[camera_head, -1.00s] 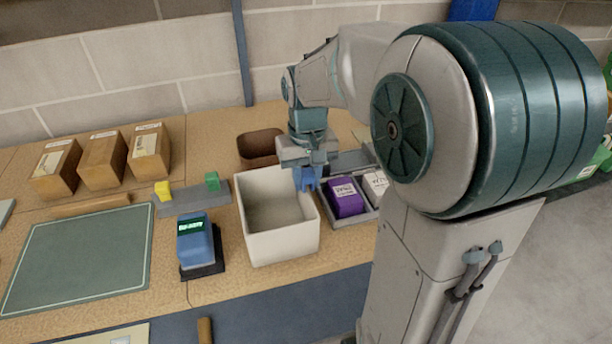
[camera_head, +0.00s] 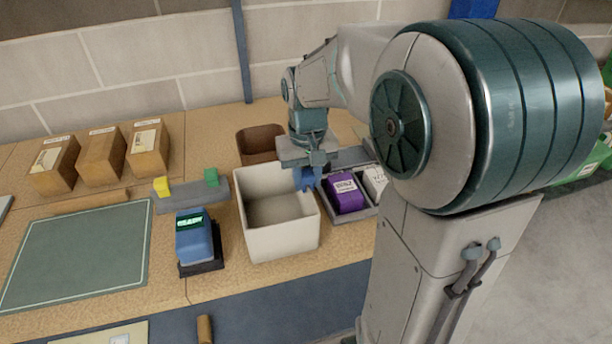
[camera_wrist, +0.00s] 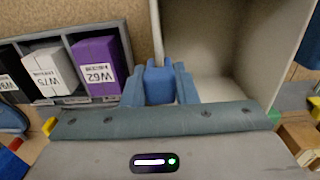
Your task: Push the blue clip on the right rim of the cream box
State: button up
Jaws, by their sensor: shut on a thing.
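The cream box (camera_head: 284,242) stands open on the bench in the head view, and its rim and inner wall (camera_wrist: 222,45) fill the upper right of the wrist view. The blue clip (camera_wrist: 159,86) sits at the box's right rim. It also shows as a small blue patch at that rim in the head view (camera_head: 303,181). My gripper (camera_wrist: 160,88) has one finger on each side of the clip and is shut on it. In the head view, my gripper (camera_head: 310,172) is over the right rim, and its fingers partly hide the clip.
Right of the box, a grey divided tray (camera_head: 359,210) holds a purple box (camera_head: 346,193) and a white box (camera_head: 375,183). A brown bin (camera_head: 258,144) stands behind. A blue device (camera_head: 194,238) with a lit display and a grey rail (camera_head: 190,194) stand left.

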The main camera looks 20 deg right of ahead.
jog(key=shift+f, duration=0.4)
jog(key=o, duration=1.3)
jog(key=shift+o, duration=0.2)
jog(key=shift+r, duration=0.1)
jog(key=shift+r+p, duration=2.65)
jog(key=shift+r, duration=0.85)
